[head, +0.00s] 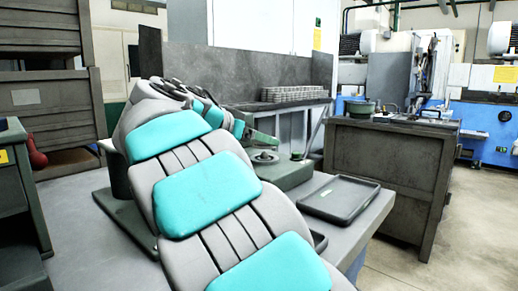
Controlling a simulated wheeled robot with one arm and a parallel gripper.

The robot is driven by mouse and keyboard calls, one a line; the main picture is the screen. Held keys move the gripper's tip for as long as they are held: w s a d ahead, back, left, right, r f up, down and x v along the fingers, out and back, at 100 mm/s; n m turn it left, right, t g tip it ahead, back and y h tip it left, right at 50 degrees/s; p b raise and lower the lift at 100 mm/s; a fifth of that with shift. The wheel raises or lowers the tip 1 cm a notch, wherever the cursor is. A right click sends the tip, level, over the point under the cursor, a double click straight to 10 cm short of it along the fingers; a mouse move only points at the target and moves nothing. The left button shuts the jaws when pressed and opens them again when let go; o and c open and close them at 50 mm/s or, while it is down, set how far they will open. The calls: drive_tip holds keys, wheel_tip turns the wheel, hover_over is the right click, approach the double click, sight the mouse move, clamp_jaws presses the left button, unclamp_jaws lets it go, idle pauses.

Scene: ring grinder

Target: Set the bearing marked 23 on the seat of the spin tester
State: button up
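My arm reaches away across the grey table, and my gripper (255,136) is at its far end, small and partly hidden by the arm. I cannot tell whether its fingers are open or shut, or whether they hold anything. Just below it is a grey-green block that looks like the spin tester (292,178). A round metal disc with a raised centre (264,157) sits on its top; I cannot tell whether this is the seat or a part lying on it. No number 23 is readable, so the marked bearing cannot be picked out.
A shallow dark tray (340,199), seemingly empty, lies on the table's right side. Several rows of stacked rings (294,94) stand on a bench behind. Brown crates (42,95) stand at left.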

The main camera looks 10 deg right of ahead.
sight(259, 148)
drive_tip(key=shift+f, duration=1.35)
drive_tip(key=shift+f, duration=0.15)
drive_tip(key=o, duration=1.5)
drive_tip(key=shift+o, duration=0.2)
drive_tip(key=shift+r, duration=0.2)
drive_tip(key=b+v, duration=0.1)
drive_tip(key=v, duration=1.1)
